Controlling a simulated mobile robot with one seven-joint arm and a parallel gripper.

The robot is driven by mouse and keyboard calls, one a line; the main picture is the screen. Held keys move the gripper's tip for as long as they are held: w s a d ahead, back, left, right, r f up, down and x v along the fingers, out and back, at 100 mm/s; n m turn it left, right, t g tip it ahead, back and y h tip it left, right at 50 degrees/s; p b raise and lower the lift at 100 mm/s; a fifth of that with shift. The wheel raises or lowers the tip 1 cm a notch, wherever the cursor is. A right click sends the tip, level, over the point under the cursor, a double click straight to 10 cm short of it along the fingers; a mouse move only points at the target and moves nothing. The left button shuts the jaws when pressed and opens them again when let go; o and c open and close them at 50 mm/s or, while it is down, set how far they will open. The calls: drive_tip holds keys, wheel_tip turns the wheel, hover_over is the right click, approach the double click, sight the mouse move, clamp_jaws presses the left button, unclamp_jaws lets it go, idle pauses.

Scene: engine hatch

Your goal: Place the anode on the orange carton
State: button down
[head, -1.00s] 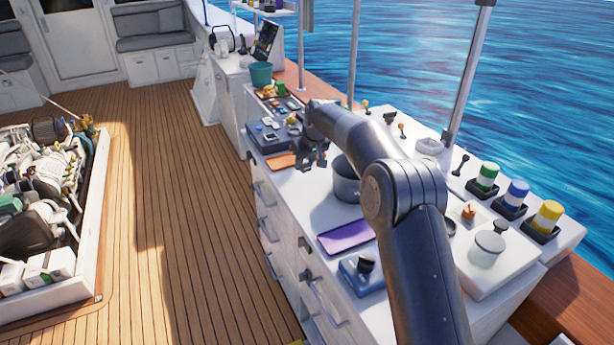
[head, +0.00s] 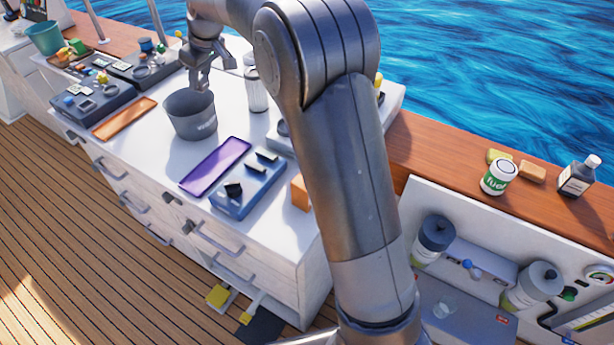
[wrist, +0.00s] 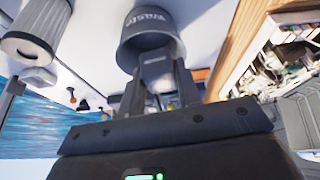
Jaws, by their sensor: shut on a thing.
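My gripper (head: 199,84) is at the upper left of the head view, close to the rim of a grey pot (head: 191,116). In the wrist view its two fingers are shut on a small grey block (wrist: 155,64), which looks like the anode. In the head view the block is too small to tell from the fingers. An orange box (head: 300,193), likely the orange carton, stands on the white counter (head: 150,152) just left of my arm. My arm hides part of it.
A purple tray (head: 215,166) and a blue holder with black pieces (head: 247,184) lie between pot and orange box. An orange tray (head: 125,118) lies left of the pot. A white canister (head: 256,92) stands behind. Bottles (head: 434,240) stand at the right.

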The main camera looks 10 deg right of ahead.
drive_tip(key=s+d+r, duration=0.2)
drive_tip(key=s+d, duration=0.5)
drive_tip(key=d, duration=0.4)
drive_tip(key=s+d+r, duration=0.2)
drive_tip(key=s+d, duration=0.6)
drive_tip(key=d, duration=0.3)
drive_tip(key=s+d+f+m, duration=0.1)
drive_tip(key=s+d+f, duration=0.1)
drive_tip(key=s+d, duration=0.5)
drive_tip(key=s+d+f, duration=0.2)
drive_tip(key=s, duration=0.8)
drive_tip(key=w+a+f, duration=0.1)
drive_tip(key=a+f, duration=0.1)
drive_tip(key=a, duration=0.1)
drive_tip(key=w+a+f, duration=0.2)
drive_tip(key=a, duration=0.1)
drive_tip(key=w+a+f, duration=0.2)
drive_tip(key=a, duration=0.1)
drive_tip(key=shift+w+a+f, duration=0.1)
drive_tip(key=shift+a+f, duration=0.05)
drive_tip(key=shift+a, duration=0.25)
drive_tip(key=shift+f, duration=2.05)
